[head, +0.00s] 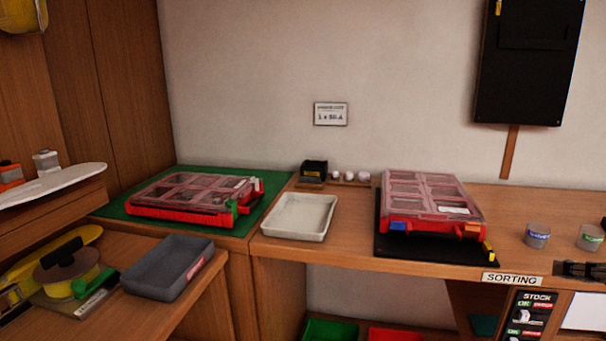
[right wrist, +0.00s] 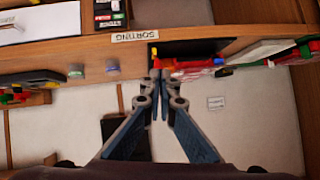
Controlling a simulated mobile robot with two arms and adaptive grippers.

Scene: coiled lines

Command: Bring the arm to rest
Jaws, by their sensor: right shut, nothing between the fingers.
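My right gripper (right wrist: 158,76) shows in the right wrist view with its two blue-grey fingers meeting at the tips and nothing between them. In the head view a dark part of it (head: 582,270) shows at the right edge, in front of the bench's front edge. That wrist picture is upside down, with the bench edge and its SORTING label (right wrist: 135,36) beyond the fingertips. My left gripper is in neither view.
The bench holds a red clear-lidded case (head: 428,203) on a black mat, a white tray (head: 299,216) and small jars (head: 537,235). Another red case (head: 192,195) lies on a green mat. A grey bin (head: 168,267) and a spool (head: 66,267) stand at lower left.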

